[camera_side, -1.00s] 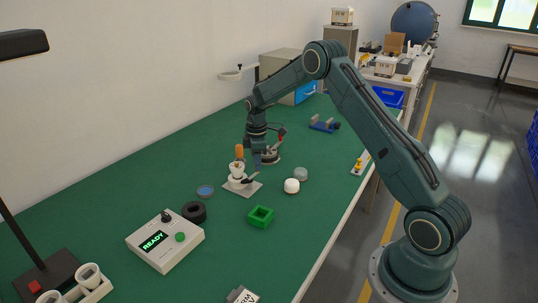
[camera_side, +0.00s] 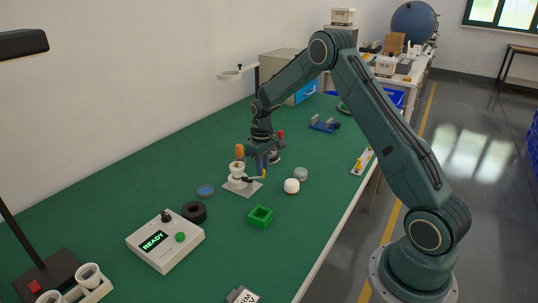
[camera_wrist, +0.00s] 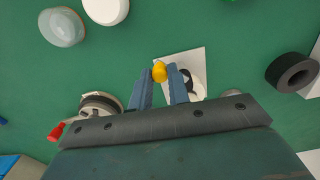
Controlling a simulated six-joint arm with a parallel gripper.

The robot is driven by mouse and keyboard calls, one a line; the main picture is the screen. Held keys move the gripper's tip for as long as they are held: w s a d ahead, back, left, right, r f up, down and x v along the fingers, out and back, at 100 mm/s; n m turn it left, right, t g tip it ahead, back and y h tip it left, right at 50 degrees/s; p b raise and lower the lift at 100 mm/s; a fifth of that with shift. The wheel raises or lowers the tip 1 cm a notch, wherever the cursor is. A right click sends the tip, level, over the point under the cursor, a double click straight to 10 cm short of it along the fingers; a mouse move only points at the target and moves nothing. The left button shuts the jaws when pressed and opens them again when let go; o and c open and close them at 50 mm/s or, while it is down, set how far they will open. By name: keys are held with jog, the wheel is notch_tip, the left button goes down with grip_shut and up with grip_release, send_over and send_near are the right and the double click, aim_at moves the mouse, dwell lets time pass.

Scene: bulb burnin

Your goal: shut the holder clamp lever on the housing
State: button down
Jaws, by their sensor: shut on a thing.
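The white holder housing (camera_side: 237,170) stands on a pale square plate (camera_side: 241,188), with an orange piece upright at its top. My fingers hide much of the lever and housing in that view.
A white round cap (camera_side: 291,186) and a grey disc (camera_side: 300,174) lie right of the plate. A green square block (camera_side: 260,217), a black ring (camera_side: 194,212) and a blue disc (camera_side: 205,191) lie nearer. The READY box (camera_side: 165,240) is front left. A red-handled round device (camera_wrist: 100,105) is close to my gripper.

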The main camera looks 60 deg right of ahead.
jog(key=shift+s+a+m, duration=0.15)
jog(key=shift+a+m, duration=0.05)
jog(key=shift+m, duration=0.45)
jog(key=shift+s+a+m, duration=0.1)
jog(key=shift+a+m, duration=0.1)
jog(key=shift+m, duration=0.45)
jog(key=c, duration=1.3)
grip_release()
jog(key=shift+r, duration=0.15)
notch_tip(320, 180, up, 14)
jog(key=shift+f, duration=0.2)
jog(key=shift+a, duration=0.1)
